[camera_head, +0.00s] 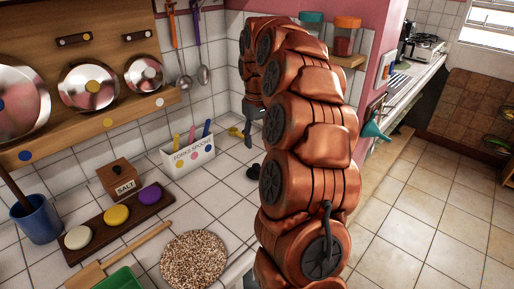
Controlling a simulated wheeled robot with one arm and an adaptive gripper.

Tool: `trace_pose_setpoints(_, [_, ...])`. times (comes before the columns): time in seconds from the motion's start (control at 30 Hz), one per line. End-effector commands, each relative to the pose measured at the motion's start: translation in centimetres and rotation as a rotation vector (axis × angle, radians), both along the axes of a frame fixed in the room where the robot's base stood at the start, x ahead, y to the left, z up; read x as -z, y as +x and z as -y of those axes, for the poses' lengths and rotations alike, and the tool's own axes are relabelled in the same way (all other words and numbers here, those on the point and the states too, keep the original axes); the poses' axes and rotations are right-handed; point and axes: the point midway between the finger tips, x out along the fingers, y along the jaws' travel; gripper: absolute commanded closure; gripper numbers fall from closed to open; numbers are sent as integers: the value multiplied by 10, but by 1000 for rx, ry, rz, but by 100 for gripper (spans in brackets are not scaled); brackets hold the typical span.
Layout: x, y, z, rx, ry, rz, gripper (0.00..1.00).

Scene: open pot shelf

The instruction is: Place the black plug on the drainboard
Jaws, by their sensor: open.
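A small black object (254,172), which looks like the black plug, lies on the white tiled counter just left of my copper-coloured arm. The arm covers part of the area around it. My gripper (251,128) shows as a dark grey shape at the arm's far end, above and behind the black object and apart from it in the picture. It is open, and I see nothing in it. Its fingers are small and partly hidden by the arm. I cannot tell which surface is the drainboard; a green tray edge (122,279) shows at the bottom.
A white utensil box (188,156), salt box (119,178), board with coloured discs (85,244), blue cup (37,220) and speckled round mat (193,260) stand or lie on the counter. Pot lids (90,86) line a wooden rack. The tiles between box and mat are clear.

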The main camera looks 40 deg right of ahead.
Motion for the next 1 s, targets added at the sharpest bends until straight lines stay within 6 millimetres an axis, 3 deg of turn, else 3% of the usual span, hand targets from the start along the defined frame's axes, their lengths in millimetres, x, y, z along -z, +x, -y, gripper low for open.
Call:
trace_pose_setpoints(0.33, [-9, 0, -1, -1, 1, 0, 50])
trace_pose_setpoints(0.47, [-11, -4, -16, -20, 5, -1, 50])
trace_pose_setpoints(0.67, [-18, -25, -77, -85, 18, -8, 50])
trace_pose_setpoints(1.0, [-14, -97, -176, -168, 30, -44, 50])
